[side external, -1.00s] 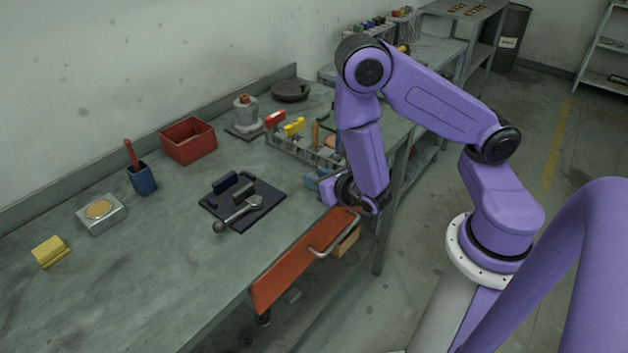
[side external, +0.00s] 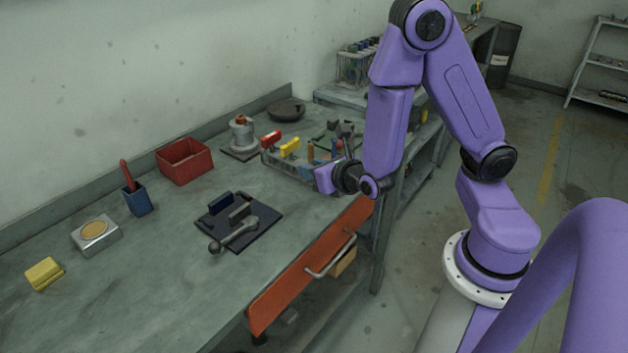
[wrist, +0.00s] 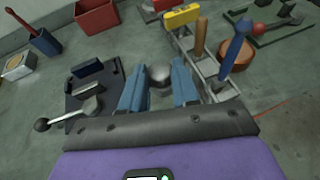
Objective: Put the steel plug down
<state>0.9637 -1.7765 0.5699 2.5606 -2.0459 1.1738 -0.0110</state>
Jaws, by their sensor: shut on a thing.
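My gripper (wrist: 160,88) shows in the wrist view with its two blue fingers on either side of a rounded grey steel plug (wrist: 160,75). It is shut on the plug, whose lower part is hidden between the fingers. In the side view my gripper (side external: 324,179) is by the front edge of the workbench (side external: 130,285), beside the grey tool rack. The plug cannot be made out there, and I cannot tell its height above the bench.
A dark mat (side external: 262,233) with metal parts and a ball-ended handle lies left of my gripper. The grey rack (side external: 283,168) holds upright tools close by. An orange drawer front (side external: 300,275) lies below the bench edge. A red bin (side external: 185,162) stands behind; bare bench lies front left.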

